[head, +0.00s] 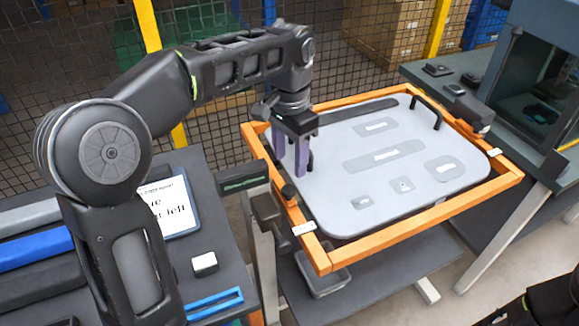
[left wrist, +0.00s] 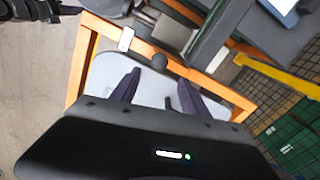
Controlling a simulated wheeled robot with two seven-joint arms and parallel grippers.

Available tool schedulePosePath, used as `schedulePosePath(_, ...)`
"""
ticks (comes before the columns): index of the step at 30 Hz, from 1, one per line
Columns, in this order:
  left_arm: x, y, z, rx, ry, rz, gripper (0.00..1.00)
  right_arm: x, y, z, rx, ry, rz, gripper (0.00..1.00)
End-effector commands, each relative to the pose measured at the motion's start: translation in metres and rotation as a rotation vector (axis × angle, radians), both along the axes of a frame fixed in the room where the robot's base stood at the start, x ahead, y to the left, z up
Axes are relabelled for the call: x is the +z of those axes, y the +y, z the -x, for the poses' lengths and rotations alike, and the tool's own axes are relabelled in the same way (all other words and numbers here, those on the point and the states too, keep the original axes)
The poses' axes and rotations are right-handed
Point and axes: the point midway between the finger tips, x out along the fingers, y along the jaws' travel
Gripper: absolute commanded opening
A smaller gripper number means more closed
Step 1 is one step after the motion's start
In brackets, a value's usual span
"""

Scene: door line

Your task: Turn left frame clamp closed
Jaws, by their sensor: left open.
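The left frame clamp (head: 268,212) is a dark block on the left rail of the orange frame (head: 322,262), with a round black knob (head: 288,190) at its inner side. In the left wrist view the knob (left wrist: 160,62) shows just beyond and between the fingertips, with the dark clamp body (left wrist: 172,32) behind it. My left gripper (head: 298,170) is open and empty, its purple fingers pointing down over the panel's left edge, near the knob. Its fingers also show in the left wrist view (left wrist: 159,80). I cannot tell whether they touch the knob. My right gripper is out of view.
A light grey door panel (head: 400,185) with a black handle (head: 427,110) lies in the frame. A similar dark clamp (head: 470,112) sits on the right rail. Mesh fencing stands behind.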

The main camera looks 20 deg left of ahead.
Motion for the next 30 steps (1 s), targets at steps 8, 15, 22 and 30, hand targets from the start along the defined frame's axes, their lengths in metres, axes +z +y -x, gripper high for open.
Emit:
schedulePosePath(8, -0.001, 0.000, 0.000, 0.000, 0.000, 0.000, 0.53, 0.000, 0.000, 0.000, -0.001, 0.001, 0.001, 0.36)
schedulePosePath(15, -0.018, 0.000, 0.001, 0.000, 0.003, 0.000, 0.53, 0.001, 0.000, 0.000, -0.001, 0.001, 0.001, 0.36)
schedulePosePath(22, -0.054, 0.000, 0.001, 0.000, 0.004, -0.001, 0.53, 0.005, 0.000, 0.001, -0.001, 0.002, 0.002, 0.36)
schedulePosePath(30, -0.078, 0.000, 0.001, 0.000, 0.001, 0.000, 0.53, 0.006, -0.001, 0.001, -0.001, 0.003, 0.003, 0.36)
